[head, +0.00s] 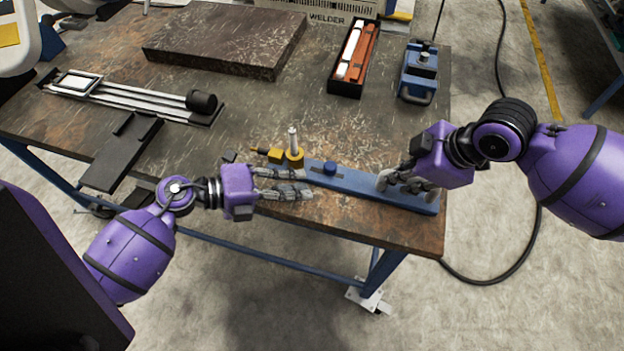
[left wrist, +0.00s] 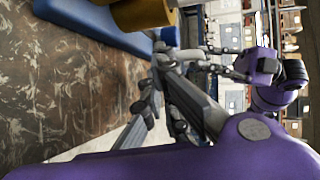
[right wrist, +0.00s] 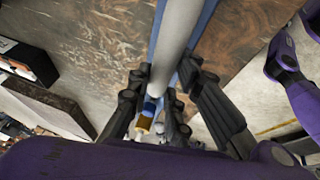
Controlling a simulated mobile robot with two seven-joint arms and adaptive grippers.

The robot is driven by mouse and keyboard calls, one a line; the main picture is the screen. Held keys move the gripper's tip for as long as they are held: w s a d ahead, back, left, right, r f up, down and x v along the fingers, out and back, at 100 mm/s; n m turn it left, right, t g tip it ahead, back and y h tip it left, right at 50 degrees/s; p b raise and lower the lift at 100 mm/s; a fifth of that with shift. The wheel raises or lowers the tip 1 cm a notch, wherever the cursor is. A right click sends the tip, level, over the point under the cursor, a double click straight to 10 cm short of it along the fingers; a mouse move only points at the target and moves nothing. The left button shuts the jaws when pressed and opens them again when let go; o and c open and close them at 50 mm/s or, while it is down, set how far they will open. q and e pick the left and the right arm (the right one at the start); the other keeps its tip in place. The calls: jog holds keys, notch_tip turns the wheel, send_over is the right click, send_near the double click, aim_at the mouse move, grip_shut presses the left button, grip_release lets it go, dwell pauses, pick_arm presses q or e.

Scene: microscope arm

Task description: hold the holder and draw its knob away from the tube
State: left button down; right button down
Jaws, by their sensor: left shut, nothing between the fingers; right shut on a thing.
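The holder is a long blue bar (head: 359,184) along the table's front edge. A blue knob (head: 330,168) stands in its slot; it also shows in the left wrist view (left wrist: 168,36). At the bar's left end is a yellow block (head: 293,156) with an upright silver tube (head: 293,138). My right gripper (head: 405,185) is shut on the holder near its right end, its fingers hiding part of it. My left gripper (head: 311,184) is shut and empty at the bar's front side, just left of the knob. Whether it touches the bar or the knob is unclear.
A pale cylinder (right wrist: 178,30) crosses the right wrist view. A dark slab (head: 226,36), a black tray (head: 353,58) and a blue clamp-like device (head: 420,72) stand farther back. A rail assembly (head: 135,97) lies at left. The table's middle is clear.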

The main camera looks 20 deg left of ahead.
aim_at(312, 182)
pick_arm(q)
jog(key=shift+w+d+r, duration=0.1)
jog(key=shift+w+d, duration=0.4)
jog(key=shift+d, duration=0.25)
jog(key=shift+w+d, duration=0.45)
jog(key=shift+d, duration=0.25)
pick_arm(e)
jog(key=shift+r, duration=0.1)
pick_arm(q)
jog(key=shift+d, duration=1.4)
jog(key=s+a, duration=0.1)
jog(key=a, duration=0.2)
jog(key=s+a, duration=0.1)
jog(key=shift+s+a, duration=0.15)
jog(key=shift+s, duration=0.2)
jog(key=v, duration=0.9)
jog(key=shift+r, duration=0.1)
